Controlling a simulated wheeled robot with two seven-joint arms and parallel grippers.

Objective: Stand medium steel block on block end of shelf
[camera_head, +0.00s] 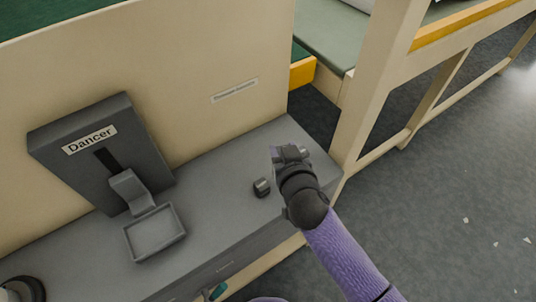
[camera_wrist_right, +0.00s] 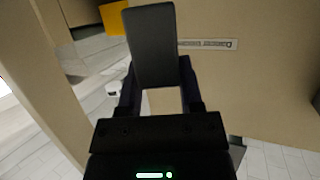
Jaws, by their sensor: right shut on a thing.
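My right gripper (camera_head: 286,153) reaches in from the lower right and hangs over the right end of the grey shelf (camera_head: 222,187). In the right wrist view, it is shut on a dark grey steel block (camera_wrist_right: 152,45), which sticks out lengthwise beyond the fingers. In the head view the gripper mostly hides this block, and I cannot tell whether it touches the shelf. My left gripper is not in view.
A grey dancer unit (camera_head: 95,150) with a small tray (camera_head: 156,232) stands on the shelf's left half. A cream panel (camera_head: 190,75) with a label rises behind. A cream post (camera_head: 375,85) stands beyond the right end. Bare shelf lies between tray and small block.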

